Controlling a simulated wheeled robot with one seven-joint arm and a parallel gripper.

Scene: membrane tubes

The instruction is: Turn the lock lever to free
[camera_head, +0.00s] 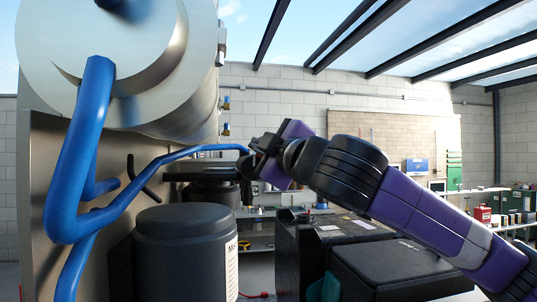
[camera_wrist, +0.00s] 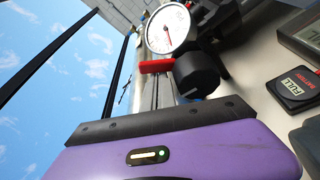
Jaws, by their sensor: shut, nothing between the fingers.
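My gripper (camera_head: 252,163) is near the middle of the head view, in front of the panel's right side. Its fingers are shut and look empty, though they are small and dark there. I cannot tell for sure whether this red bar is the lock lever. No contact between gripper and bar shows.
A large metal vessel (camera_head: 165,75) with a thick blue hose (camera_head: 85,150) stands at left. A dark drum (camera_head: 185,250) stands below it. A black case (camera_head: 400,268) lies at lower right. A black device marked FULL (camera_wrist: 294,88) is at right in the wrist view.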

